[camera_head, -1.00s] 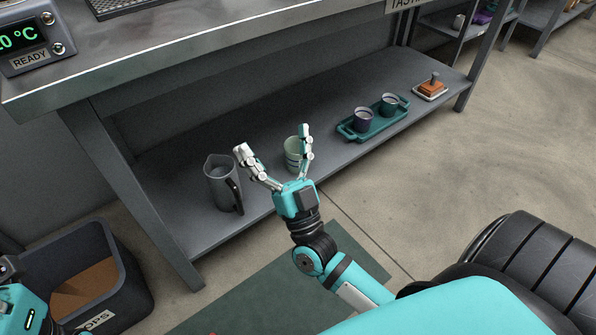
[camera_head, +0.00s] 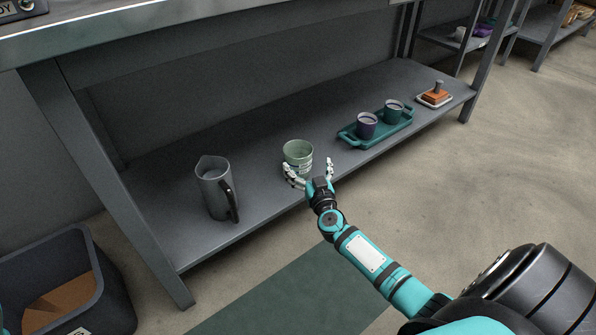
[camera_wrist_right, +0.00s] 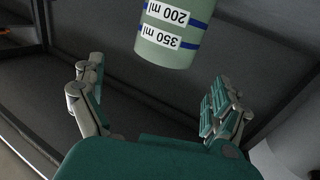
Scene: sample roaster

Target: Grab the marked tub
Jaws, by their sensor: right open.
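The marked tub (camera_head: 298,155) is pale green and stands upright on the low grey shelf (camera_head: 262,195), near its front edge. In the right wrist view the tub (camera_wrist_right: 168,45) shows blue lines and white labels reading 200 ml and 350 ml, upside down in that picture. My right gripper (camera_head: 309,172) is open at the tub's front, one finger to either side in the head view. In the wrist view the open fingers (camera_wrist_right: 158,82) are spread wider than the tub, with a gap before the palm. Contact cannot be told. My left gripper is out of view.
A grey jug (camera_head: 214,187) with a dark handle stands left of the tub. The grey tabletop (camera_head: 150,25) overhangs the shelf.

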